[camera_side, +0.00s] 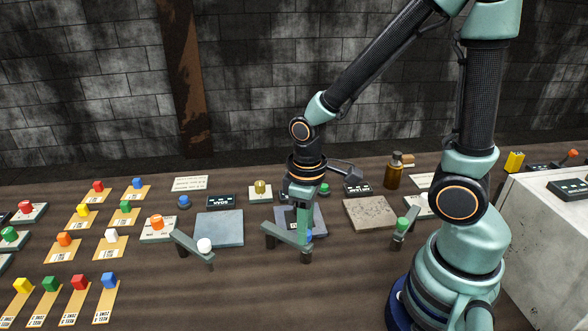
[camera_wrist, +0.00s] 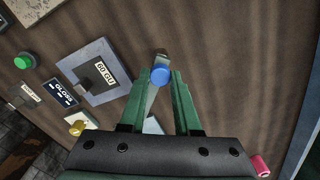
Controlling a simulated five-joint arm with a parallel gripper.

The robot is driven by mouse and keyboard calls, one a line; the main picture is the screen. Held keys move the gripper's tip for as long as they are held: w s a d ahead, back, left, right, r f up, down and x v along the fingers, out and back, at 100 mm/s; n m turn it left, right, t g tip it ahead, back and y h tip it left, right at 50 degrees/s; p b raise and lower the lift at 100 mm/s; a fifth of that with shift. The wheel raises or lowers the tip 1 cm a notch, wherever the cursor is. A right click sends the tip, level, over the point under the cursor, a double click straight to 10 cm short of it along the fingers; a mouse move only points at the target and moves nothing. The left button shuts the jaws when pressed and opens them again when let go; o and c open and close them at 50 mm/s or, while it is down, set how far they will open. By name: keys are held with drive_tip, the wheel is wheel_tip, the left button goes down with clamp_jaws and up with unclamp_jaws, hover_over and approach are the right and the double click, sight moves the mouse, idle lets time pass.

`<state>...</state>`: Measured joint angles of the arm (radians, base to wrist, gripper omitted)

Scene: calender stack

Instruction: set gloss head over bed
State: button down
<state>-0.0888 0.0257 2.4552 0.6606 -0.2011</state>
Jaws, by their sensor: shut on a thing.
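The gloss head is a grey bar (camera_side: 283,235) with a blue knob (camera_side: 309,236) at its right end, at the front edge of the middle bed. The middle bed is a blue-grey plate (camera_side: 318,222), with a "GLOSS" label (camera_wrist: 64,92) beside it in the wrist view. My gripper (camera_side: 307,237) points down and is shut on the blue knob, which also shows between the fingertips (camera_wrist: 161,80) in the wrist view. There the bed (camera_wrist: 113,57) lies left of the knob, carrying a small printed tag (camera_wrist: 104,71). My fingers hide part of the bar.
A white-knobbed head (camera_side: 204,246) stands by the left plate (camera_side: 219,230). A green-knobbed head (camera_side: 402,225) stands right of the stone-like plate (camera_side: 370,213). A brown bottle (camera_side: 393,172) is behind. Several coloured blocks on cards fill the left.

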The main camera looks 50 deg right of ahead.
drive_tip(key=shift+d, duration=0.1)
idle(0.4)
drive_tip(key=w+d+n, duration=0.8)
drive_tip(key=n, duration=0.8)
drive_tip(key=shift+d, duration=0.35)
drive_tip(key=shift+w, duration=0.1)
drive_tip(key=c, duration=0.6)
unclamp_jaws()
drive_tip(key=shift+r, duration=0.1)
wheel_tip(320, 180, up, 12)
